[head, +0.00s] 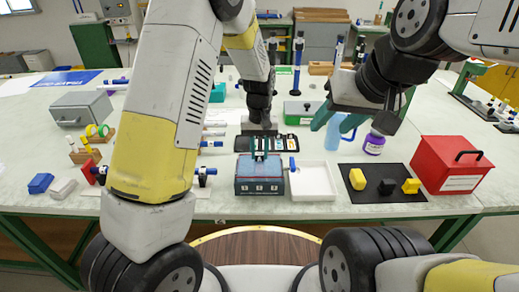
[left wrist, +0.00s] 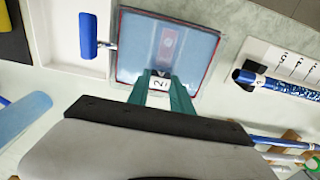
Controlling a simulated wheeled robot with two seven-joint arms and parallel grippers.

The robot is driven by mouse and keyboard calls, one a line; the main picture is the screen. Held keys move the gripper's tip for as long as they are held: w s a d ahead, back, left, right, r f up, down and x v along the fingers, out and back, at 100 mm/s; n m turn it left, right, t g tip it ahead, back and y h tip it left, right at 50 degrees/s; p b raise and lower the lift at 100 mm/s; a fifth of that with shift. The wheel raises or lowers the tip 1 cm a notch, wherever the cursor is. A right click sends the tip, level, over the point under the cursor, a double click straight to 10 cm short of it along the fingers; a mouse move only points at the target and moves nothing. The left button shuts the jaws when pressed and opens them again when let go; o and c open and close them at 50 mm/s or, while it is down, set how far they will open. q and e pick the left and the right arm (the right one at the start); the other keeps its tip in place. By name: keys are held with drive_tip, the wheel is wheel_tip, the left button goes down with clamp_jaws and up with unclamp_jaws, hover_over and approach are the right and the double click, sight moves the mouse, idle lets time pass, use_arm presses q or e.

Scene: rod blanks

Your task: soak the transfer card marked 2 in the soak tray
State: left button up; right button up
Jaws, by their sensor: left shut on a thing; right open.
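The soak tray (head: 243,187) is a dark box filled with blue water on the front middle of the table. It also shows in the left wrist view (left wrist: 208,62). My left gripper (head: 260,152) is over the tray, pointing down. In the left wrist view its teal fingers (left wrist: 161,96) are shut on the transfer card marked 2 (left wrist: 160,83). A pale strip with a reddish mark extends from the card over or into the water; I cannot tell how deep. My right gripper (head: 336,121) is open and empty, raised above the table to the right.
A white tray (head: 327,193) with a blue roller (head: 293,164) stands right of the soak tray. Farther right are a black mat (head: 388,197) with yellow and black blocks, a purple-labelled jar (head: 374,144) and a red box (head: 453,168). Blue-capped rods lie to the left.

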sight(259, 153)
use_arm(q)
drive_tip(key=shift+r, duration=2.95)
drive_tip(key=shift+r, duration=2)
